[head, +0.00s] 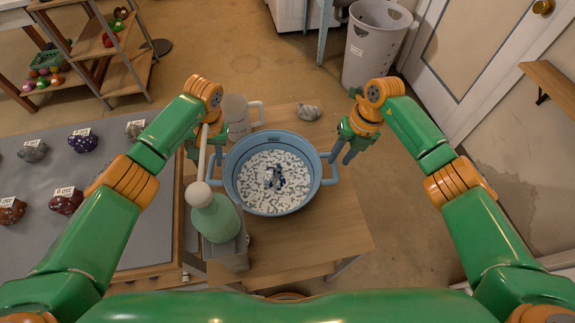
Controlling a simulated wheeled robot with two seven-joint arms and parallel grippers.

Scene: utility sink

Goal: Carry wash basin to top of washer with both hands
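The blue wash basin (232,178) stands on a wooden table, with a handle on its left and right sides. White speckled contents and a small dark blue and white item lie inside it. My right gripper (342,159) is by the right handle (332,176), its two blue fingers slightly apart; I cannot tell whether they touch the handle. My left gripper (208,158) is by the left handle, partly hidden behind a pump bottle's spout, so its finger state is unclear. A white boxy unit (290,14) is cut off at the top edge; I cannot tell if it is the washer.
A green pump bottle (217,219) stands close to the basin's left front. A white mug (236,112) and a grey lump (310,112) are behind the basin. A grey table (105,188) with labelled stones is left. A perforated bin (372,48) stands at the back right.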

